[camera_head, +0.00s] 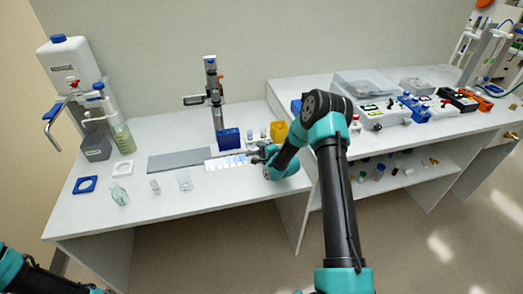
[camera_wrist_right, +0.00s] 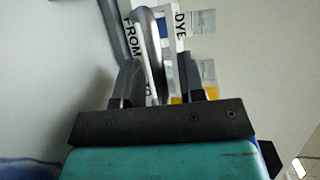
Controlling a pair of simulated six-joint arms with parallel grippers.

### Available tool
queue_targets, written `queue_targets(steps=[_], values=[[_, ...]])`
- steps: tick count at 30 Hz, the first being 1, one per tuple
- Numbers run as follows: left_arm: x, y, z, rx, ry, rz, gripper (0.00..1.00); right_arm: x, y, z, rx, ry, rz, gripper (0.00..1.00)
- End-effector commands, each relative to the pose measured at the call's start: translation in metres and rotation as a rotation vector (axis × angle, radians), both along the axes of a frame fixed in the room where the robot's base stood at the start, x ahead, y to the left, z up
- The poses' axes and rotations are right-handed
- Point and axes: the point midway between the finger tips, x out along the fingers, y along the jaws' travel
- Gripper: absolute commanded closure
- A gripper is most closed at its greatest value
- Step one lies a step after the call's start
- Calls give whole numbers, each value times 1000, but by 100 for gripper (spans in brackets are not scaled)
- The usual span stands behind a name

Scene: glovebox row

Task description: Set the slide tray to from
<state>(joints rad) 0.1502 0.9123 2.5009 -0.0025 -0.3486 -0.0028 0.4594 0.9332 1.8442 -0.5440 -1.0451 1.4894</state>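The slide tray (camera_head: 226,163) is a white tray with pale blue slides, on the left bench at the right end of a flat grey plate (camera_head: 180,160). My right gripper (camera_head: 257,154) is at the tray's right end. In the right wrist view its two fingers (camera_wrist_right: 167,82) stand apart, with a grey curved bar (camera_wrist_right: 150,42) and part of a white strip between them. Lettering there reads FROM, TO and DYE. Contact with the tray cannot be made out. My left arm shows only at the bottom left; its gripper is out of frame.
A blue rack (camera_head: 229,139) and a stand (camera_head: 213,95) are behind the tray, and a yellow block (camera_head: 279,131) is near my right gripper. The bench front is mostly clear.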

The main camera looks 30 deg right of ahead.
Motion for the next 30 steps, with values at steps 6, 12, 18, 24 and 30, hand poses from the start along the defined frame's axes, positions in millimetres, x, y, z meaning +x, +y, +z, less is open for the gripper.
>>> queue_targets(steps=[6,12,18,24,30], values=[[0,0,0,0,0,0,57,0,0,0,0,0,0,72],[0,0,0,0,0,0,57,0,0,0,0,0,0,91],[0,0,0,0,0,0,57,0,0,0,0,0,0,100],[0,0,0,0,0,0,57,0,0,0,0,0,0,100],[0,0,0,0,0,0,57,-4,-3,0,0,0,-11,100]])
